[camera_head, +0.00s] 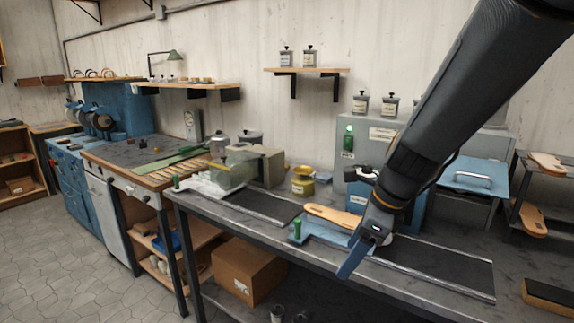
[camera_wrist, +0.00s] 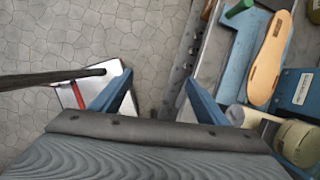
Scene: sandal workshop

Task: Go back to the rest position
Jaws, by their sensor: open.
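My gripper (camera_head: 357,254) hangs over the front edge of the grey workbench, angled down and to the left. In the wrist view my gripper (camera_wrist: 158,98) shows its two blue fingers spread wide with nothing between them; the bench edge and floor lie below. A tan sandal sole (camera_head: 333,215) lies on a blue fixture (camera_head: 318,233) just behind and left of the gripper. The sole also shows at the upper right of the wrist view (camera_wrist: 270,60). The arm hides part of the blue machine behind it.
Another dark mat (camera_head: 440,264) lies right of my gripper. A cardboard box (camera_head: 247,268) sits below the bench. The tiled floor (camera_head: 75,270) is open at left.

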